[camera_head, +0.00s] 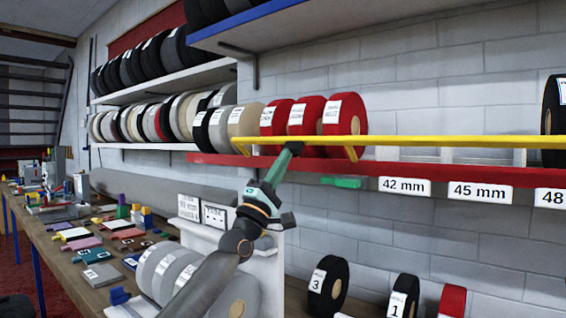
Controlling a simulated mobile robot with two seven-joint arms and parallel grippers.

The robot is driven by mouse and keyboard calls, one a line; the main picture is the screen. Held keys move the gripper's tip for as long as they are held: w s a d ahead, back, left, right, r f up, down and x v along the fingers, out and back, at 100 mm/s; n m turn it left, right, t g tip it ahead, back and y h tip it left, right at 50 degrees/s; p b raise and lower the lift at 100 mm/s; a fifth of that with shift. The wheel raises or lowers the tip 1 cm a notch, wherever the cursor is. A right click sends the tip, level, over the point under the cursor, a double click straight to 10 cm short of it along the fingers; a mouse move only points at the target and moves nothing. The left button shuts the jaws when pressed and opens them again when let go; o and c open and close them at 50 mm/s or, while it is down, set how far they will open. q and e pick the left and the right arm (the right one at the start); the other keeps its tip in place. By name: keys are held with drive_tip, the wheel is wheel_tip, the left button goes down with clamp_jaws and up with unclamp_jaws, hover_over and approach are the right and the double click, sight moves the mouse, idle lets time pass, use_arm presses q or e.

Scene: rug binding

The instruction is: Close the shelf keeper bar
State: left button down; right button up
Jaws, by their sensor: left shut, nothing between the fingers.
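The yellow keeper bar (430,141) runs level across the front of the red-edged shelf (330,172), from near the tan roll to the right picture edge. Short yellow arms reach down from it near its left end and by the red rolls. My left gripper (294,147) is shut and empty, its tip at the bar's left part, in front of the red rolls (345,115). I cannot tell whether the tip touches the bar. The bar's right end is out of view, as is my right gripper.
A green piece (341,182) sits under the shelf edge beside the 42 mm label (404,187). Grey rolls (165,272) and a white stand (262,265) are below my arm. A cluttered workbench (75,265) is at left. Black rolls (328,285) stand at lower right.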

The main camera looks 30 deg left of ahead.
sight(290, 147)
use_arm(q)
drive_tip(key=shift+r, duration=0.4)
use_arm(e)
drive_tip(key=shift+d+r, duration=0.1)
drive_tip(key=shift+r, duration=0.2)
use_arm(q)
drive_tip(key=r+p, duration=0.3)
drive_tip(key=shift+w+r, duration=0.2)
drive_tip(key=shift+r, duration=0.05)
drive_tip(key=shift+p+x, duration=1.7)
drive_tip(key=shift+p, duration=0.1)
use_arm(e)
drive_tip(key=shift+w+d+r, duration=0.1)
drive_tip(key=shift+d+r, duration=0.1)
drive_tip(key=shift+r, duration=0.65)
drive_tip(key=shift+d+r, duration=0.15)
drive_tip(key=shift+r, duration=0.65)
drive_tip(key=shift+w+d+r, duration=0.1)
drive_tip(key=shift+d+r, duration=0.1)
drive_tip(key=shift+r, duration=0.65)
use_arm(q)
drive_tip(key=shift+s+d+f, duration=0.1)
drive_tip(key=shift+s, duration=0.05)
use_arm(e)
drive_tip(key=shift+s, duration=0.15)
